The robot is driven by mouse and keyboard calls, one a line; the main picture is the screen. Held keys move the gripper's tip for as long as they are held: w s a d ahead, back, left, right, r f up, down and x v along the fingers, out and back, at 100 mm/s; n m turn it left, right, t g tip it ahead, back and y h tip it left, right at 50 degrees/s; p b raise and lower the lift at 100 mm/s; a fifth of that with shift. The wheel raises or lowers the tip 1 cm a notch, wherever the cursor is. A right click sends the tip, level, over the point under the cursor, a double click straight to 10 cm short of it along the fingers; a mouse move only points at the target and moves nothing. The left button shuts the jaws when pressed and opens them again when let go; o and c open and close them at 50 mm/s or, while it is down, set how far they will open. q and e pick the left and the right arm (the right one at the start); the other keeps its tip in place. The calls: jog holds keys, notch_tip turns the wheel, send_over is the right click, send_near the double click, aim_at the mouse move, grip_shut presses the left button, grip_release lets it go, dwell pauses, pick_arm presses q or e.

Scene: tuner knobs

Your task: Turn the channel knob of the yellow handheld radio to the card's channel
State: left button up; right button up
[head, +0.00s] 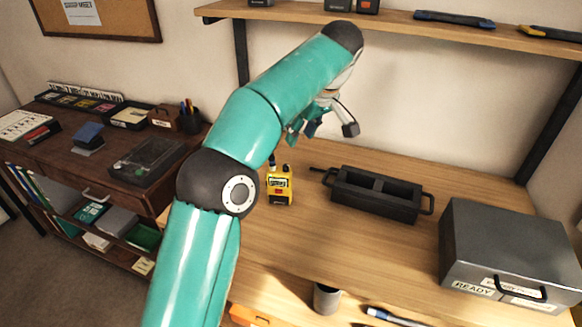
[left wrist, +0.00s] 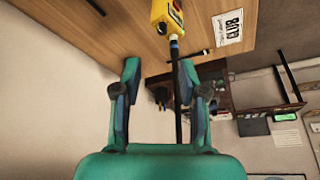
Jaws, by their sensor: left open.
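The yellow handheld radio (head: 279,187) stands upright on the wooden table, just right of my left arm's elbow. Small dark tops, one bluish, show on it, but I cannot read the channel knob's setting. In the left wrist view the radio (left wrist: 166,15) is at the top edge, with a long dark antenna reaching down between the fingers. A white card (left wrist: 229,29) with large black print lies beside it, turned around and not surely readable. My left gripper (head: 301,130) is above and behind the radio; its fingers are apart and empty in the wrist view (left wrist: 158,70). My right gripper is not seen.
A black two-handled tray (head: 375,207) stands right of the radio, and a grey metal box (head: 500,240) farther right. A grey cup (head: 327,297) is at the front edge. A shelf (head: 420,25) runs above. A dark desk (head: 105,185) stands left.

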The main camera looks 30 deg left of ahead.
aim_at(287, 166)
pick_arm(q)
jog(key=b+x, duration=0.1)
jog(key=x, duration=1.1)
jog(key=shift+s+f+b, duration=0.1)
jog(key=shift+f+b, duration=0.05)
jog(key=shift+b, duration=0.2)
